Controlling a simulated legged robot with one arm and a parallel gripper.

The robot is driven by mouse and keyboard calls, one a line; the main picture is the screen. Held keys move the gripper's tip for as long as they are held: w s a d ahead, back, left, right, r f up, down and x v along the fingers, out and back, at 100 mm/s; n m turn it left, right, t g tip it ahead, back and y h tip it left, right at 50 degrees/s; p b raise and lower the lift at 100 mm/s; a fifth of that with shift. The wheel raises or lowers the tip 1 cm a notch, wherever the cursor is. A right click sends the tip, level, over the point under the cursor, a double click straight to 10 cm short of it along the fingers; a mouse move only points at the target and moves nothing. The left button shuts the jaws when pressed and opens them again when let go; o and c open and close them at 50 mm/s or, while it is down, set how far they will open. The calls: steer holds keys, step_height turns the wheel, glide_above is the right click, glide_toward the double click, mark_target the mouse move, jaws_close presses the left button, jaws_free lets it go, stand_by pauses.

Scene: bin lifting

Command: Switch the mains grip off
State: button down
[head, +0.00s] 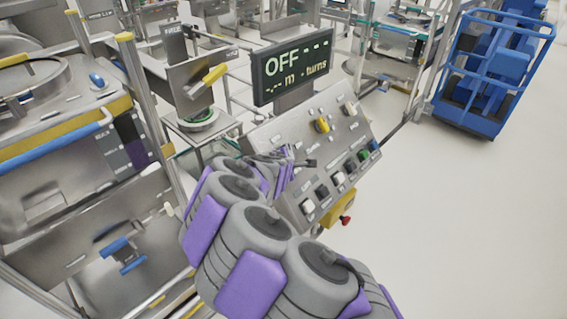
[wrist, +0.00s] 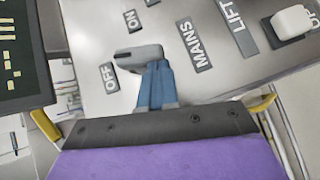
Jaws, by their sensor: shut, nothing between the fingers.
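The mains grip (wrist: 138,57) is a grey lever-shaped knob on the sloped metal panel, between the ON label (wrist: 130,20), the OFF label (wrist: 108,77) and the MAINS label (wrist: 192,42). Its narrow end points left in the wrist view, closer to OFF than to ON. My gripper (wrist: 155,72) is shut and empty, its blue fingers right at the grip's wider end; whether they touch it I cannot tell. In the head view my gripper (head: 290,162) is at the panel's left edge, and the grip is hard to make out. The display (head: 292,66) reads OFF with dashes.
The control panel (head: 300,130) carries a yellow knob (head: 322,125) and several buttons. A red knob (head: 346,220) on a yellow box is below. Metal bin equipment (head: 70,150) stands left, a blue platform (head: 490,75) back right. The right floor is clear.

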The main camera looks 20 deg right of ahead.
steer(key=shift+w+d+r, duration=0.1)
steer(key=shift+d+r, duration=0.05)
steer(key=shift+r, duration=0.05)
steer(key=shift+w+d+r+p, duration=0.1)
steer(key=shift+w+r+p, duration=0.1)
steer(key=shift+p, duration=0.15)
steer(key=shift+s+d, duration=0.1)
steer(key=shift+d, duration=0.05)
